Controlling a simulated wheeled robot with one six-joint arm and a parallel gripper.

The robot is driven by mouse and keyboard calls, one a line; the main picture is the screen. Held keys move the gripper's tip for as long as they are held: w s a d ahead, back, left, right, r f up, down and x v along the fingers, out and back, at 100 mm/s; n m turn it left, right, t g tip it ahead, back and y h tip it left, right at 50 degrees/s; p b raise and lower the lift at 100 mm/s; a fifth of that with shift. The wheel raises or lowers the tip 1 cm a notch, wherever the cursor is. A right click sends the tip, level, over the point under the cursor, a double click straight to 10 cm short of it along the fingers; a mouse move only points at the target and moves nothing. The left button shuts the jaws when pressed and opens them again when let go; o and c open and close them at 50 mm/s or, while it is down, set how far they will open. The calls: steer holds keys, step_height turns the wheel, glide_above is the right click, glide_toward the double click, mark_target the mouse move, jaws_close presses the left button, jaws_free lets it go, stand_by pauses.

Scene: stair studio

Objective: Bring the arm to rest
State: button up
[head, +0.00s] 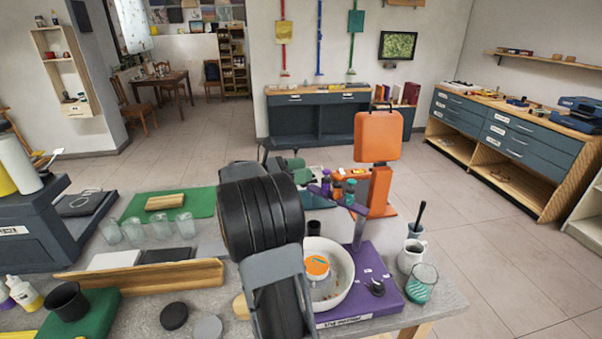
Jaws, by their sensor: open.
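My black and grey arm rises from the bottom middle of the head view, over the worktable. Its bulky upper part hides some of the table behind it. I cannot make out my gripper or its fingers; nothing held by it can be seen.
The grey worktable (232,292) is crowded. Close to my arm are a white bowl (340,296) on a purple base (381,284), an orange stand (379,190), a wooden strip (140,277), glass tumblers (161,229), a mug (409,256) and a green glass (421,284). Open floor lies beyond, right.

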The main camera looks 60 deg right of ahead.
steer(key=shift+s+a+r, duration=0.2)
steer(key=shift+s+a, duration=0.15)
steer(key=shift+a, duration=0.05)
stand_by(0.5)
steer(key=a+f+m+t+y, duration=0.7)
steer(key=a+f+m+y, duration=0.1)
steer(key=a+f, duration=0.55)
steer(key=s+a+m+t+y, duration=0.1)
steer(key=a+t+y, duration=0.5)
steer(key=a, duration=1.7)
steer(key=shift+s+a+r+m+t, duration=0.2)
steer(key=shift+s+r+m+t, duration=0.2)
steer(key=shift+m+t, duration=0.4)
